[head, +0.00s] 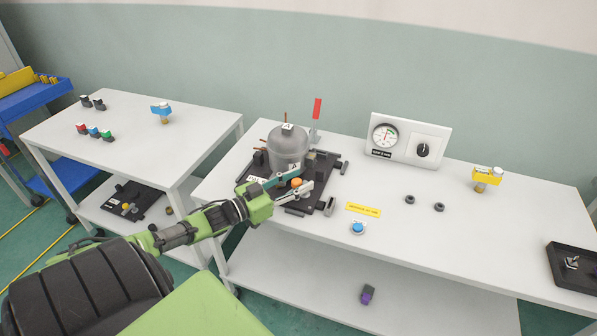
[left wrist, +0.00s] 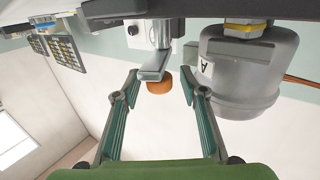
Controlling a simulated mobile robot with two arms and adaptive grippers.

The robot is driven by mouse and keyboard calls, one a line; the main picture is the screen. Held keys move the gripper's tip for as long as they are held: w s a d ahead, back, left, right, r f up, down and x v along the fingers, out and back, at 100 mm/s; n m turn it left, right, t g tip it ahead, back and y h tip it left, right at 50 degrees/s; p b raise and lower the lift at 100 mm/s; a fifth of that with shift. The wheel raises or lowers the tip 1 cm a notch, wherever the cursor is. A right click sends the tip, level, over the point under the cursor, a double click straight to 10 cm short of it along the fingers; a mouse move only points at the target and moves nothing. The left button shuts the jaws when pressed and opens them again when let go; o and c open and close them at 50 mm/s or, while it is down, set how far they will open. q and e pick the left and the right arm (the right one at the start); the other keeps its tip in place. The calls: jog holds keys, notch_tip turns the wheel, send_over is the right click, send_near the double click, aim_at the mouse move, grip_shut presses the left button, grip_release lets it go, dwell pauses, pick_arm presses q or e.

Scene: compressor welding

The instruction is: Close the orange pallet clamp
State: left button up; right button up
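A grey metal compressor (head: 288,146) stands upright on a black pallet (head: 252,172) on the white bench. An orange clamp knob (head: 296,182) is at the pallet's front side. My left gripper (head: 300,179) reaches in from the left, its two fingers apart at the knob. In the left wrist view, the orange knob (left wrist: 159,86) shows between the open fingertips, with a gap on each side. A grey metal clamp arm (left wrist: 154,72) is next to it, and the compressor (left wrist: 245,75) is to the right. My right gripper is in neither view.
A red-handled lever (head: 317,108) stands upright behind the pallet. A gauge panel (head: 408,140) stands at the back, and a blue button (head: 358,228) is at the front. A second white table (head: 160,145) is at left.

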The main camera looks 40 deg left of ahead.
pick_arm(q)
jog(key=shift+s, duration=0.1)
jog(key=v, duration=1.1)
jog(key=shift+s, duration=0.4)
jog(key=shift+a, duration=0.15)
